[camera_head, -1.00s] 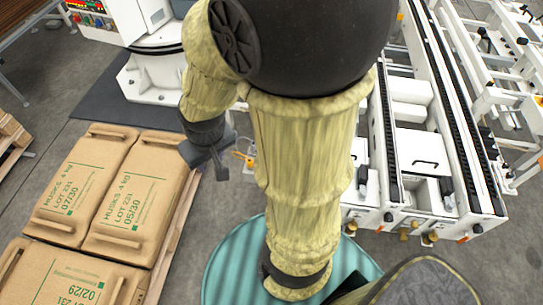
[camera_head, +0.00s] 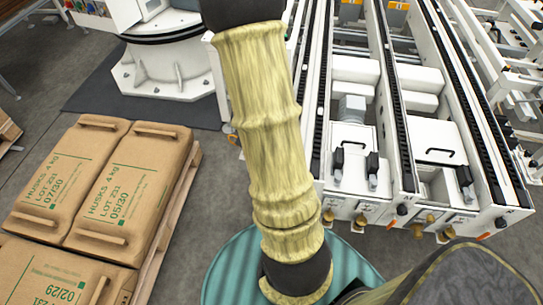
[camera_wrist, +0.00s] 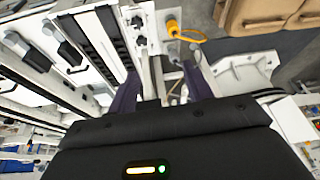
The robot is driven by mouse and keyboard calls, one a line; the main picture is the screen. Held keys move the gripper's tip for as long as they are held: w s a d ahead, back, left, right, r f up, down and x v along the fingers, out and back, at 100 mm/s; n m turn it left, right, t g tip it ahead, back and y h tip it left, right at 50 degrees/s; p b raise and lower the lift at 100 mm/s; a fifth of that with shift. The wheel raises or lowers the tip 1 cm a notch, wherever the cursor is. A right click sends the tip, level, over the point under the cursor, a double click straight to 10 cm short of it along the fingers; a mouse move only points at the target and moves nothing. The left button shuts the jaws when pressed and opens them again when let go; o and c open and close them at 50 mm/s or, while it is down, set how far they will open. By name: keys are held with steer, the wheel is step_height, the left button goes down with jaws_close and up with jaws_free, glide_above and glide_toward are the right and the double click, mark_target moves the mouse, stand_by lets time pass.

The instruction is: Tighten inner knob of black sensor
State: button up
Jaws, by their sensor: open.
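My gripper (camera_wrist: 163,88) is open in the wrist view, with dark purple fingers apart and pointing at the end of the conveyor frame. Nothing shows held between them. Small dark knob-like parts (camera_wrist: 138,32) sit on a white plate ahead of the fingers, apart from them; I cannot tell which is the inner knob. In the head view, a black sensor-like part (camera_head: 338,162) stands at the conveyor's near end, with a similar black part (camera_head: 372,168) to its right. Another is farther right (camera_head: 465,180). My gripper is not visible in the head view.
The white conveyor (camera_head: 398,110) with black chain tracks fills the right side. An orange-yellow cable connector (camera_wrist: 176,30) is near the fingers. Brown sacks (camera_head: 130,190) lie on a pallet at left. A white machine pedestal (camera_head: 165,75) stands behind. Grey floor separates them.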

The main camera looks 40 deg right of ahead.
steer(key=d+f+m+h, duration=0.1)
steer(key=d+f, duration=0.3)
steer(key=shift+s+d+g+b, duration=0.2)
steer(key=shift+s+g+b, duration=0.1)
steer(key=shift+s+b, duration=0.15)
steer(key=b+x, duration=0.7)
steer(key=x, duration=1)
steer(key=shift+w+f, duration=0.15)
steer(key=shift+f, duration=0.05)
steer(key=c, duration=1)
